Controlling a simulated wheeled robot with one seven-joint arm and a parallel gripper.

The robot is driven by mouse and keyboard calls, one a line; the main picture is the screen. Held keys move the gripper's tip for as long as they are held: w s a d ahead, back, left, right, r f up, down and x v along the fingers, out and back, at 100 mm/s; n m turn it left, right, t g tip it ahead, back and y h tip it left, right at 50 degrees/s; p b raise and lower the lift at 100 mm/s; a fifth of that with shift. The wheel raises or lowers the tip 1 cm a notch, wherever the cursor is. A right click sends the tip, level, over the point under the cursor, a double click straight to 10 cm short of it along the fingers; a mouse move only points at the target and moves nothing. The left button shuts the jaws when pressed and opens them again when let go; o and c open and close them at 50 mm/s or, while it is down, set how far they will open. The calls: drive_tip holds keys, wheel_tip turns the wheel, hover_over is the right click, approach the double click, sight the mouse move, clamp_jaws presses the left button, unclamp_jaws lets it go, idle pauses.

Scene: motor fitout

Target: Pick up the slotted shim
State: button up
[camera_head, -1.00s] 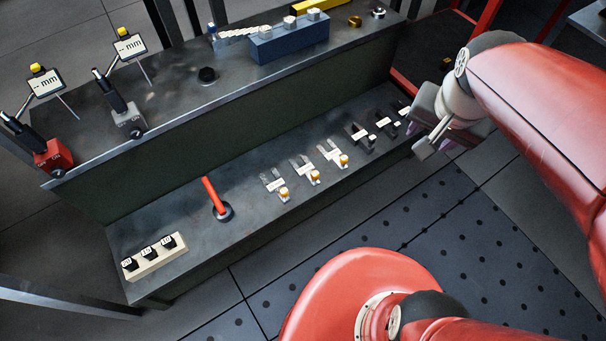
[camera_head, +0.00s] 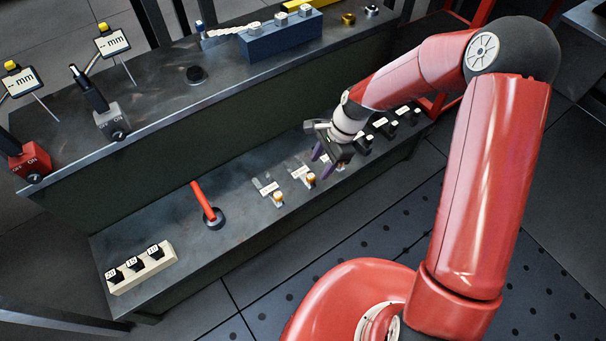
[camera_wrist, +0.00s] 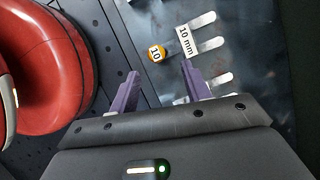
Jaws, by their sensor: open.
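Slotted shims lie in a row on the lower shelf. The left one (camera_head: 265,186) and the middle one (camera_head: 299,172) are light metal with two prongs, a white label and an orange knob. A third light one is mostly hidden under my gripper (camera_head: 325,155). In the wrist view a shim labelled "10 mm" (camera_wrist: 186,42), with an orange knob (camera_wrist: 156,53) marked 10, lies just beyond my fingertips (camera_wrist: 160,72). Part of another shim (camera_wrist: 217,82) shows behind the right finger. My purple fingers are apart with nothing between them, above the shelf.
Dark pieces with white tags (camera_head: 383,124) stand to the right on the shelf. A red-handled tool (camera_head: 205,203) and a pale block with black pieces (camera_head: 143,270) are to the left. The upper ledge (camera_head: 160,102) holds gauges and a blue block (camera_head: 282,40).

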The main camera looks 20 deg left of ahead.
sight(312, 175)
drive_tip(key=x, duration=0.4)
drive_tip(key=b+x, duration=0.1)
drive_tip(key=x, duration=0.1)
drive_tip(key=shift+s+a+r, duration=0.15)
drive_tip(key=shift+s+a, duration=0.2)
drive_tip(key=shift+s, duration=0.1)
drive_tip(key=shift+c, duration=0.5)
clamp_jaws()
